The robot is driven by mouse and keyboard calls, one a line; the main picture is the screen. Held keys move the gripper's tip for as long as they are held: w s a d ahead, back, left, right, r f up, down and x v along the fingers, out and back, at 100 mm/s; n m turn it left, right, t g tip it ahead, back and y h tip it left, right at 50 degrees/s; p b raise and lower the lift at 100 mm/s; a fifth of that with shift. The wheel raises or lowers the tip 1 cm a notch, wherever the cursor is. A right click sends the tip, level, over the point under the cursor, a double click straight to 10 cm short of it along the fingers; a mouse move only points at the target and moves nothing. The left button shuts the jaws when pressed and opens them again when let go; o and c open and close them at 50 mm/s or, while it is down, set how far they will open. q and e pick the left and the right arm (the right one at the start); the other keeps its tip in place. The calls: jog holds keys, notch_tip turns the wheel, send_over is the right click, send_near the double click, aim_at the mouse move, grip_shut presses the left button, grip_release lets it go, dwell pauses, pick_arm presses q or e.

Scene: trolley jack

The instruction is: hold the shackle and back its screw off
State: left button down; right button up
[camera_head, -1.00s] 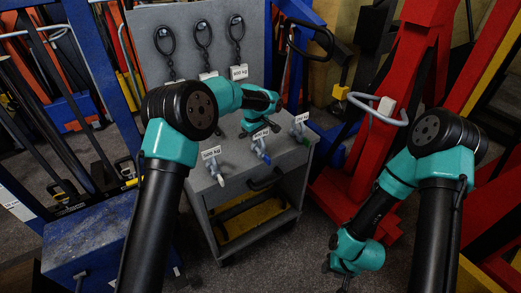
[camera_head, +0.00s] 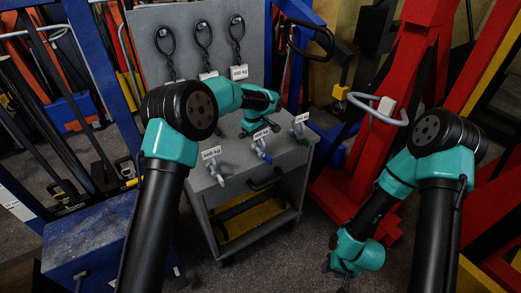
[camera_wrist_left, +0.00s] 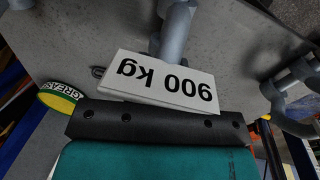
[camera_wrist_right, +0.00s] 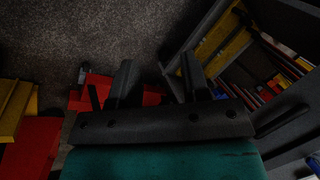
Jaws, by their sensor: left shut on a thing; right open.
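Three grey shackles with white tags stand along the front of the grey cart top in the head view: a left one (camera_head: 216,172), a middle one (camera_head: 262,149) and a right one (camera_head: 299,130). In the left wrist view, a shackle (camera_wrist_left: 176,35) stands behind a tag reading 900 kg (camera_wrist_left: 165,82), upside down. Another shackle (camera_wrist_left: 297,80) is at the right. My left gripper (camera_head: 248,129) is over the cart top, shut on a shackle that looks like the middle one; the tag hides its fingertips. My right gripper (camera_wrist_right: 158,82) is open and empty, low beside the cart.
Tagged lifting shackles or hooks (camera_head: 203,35) hang on the cart's back panel. The drawer handle (camera_head: 265,179) sticks out in front. A red jack (camera_head: 365,150) with a grey handle stands at the right. A green-and-yellow grease tin (camera_wrist_left: 60,97) shows in the left wrist view.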

jog(key=shift+w, duration=0.1)
jog(key=shift+c, duration=0.4)
jog(key=n+t+y, duration=0.8)
jog(key=n+t, duration=0.2)
jog(key=t, duration=0.3)
send_near(269, 156)
jog(key=v, duration=0.2)
jog(key=shift+s+a+f, duration=0.1)
jog(key=shift+s+f, duration=0.05)
jog(key=shift+s, duration=0.15)
jog(key=shift+w, duration=0.1)
jog(key=x, duration=1.2)
jog(key=shift+f, duration=0.15)
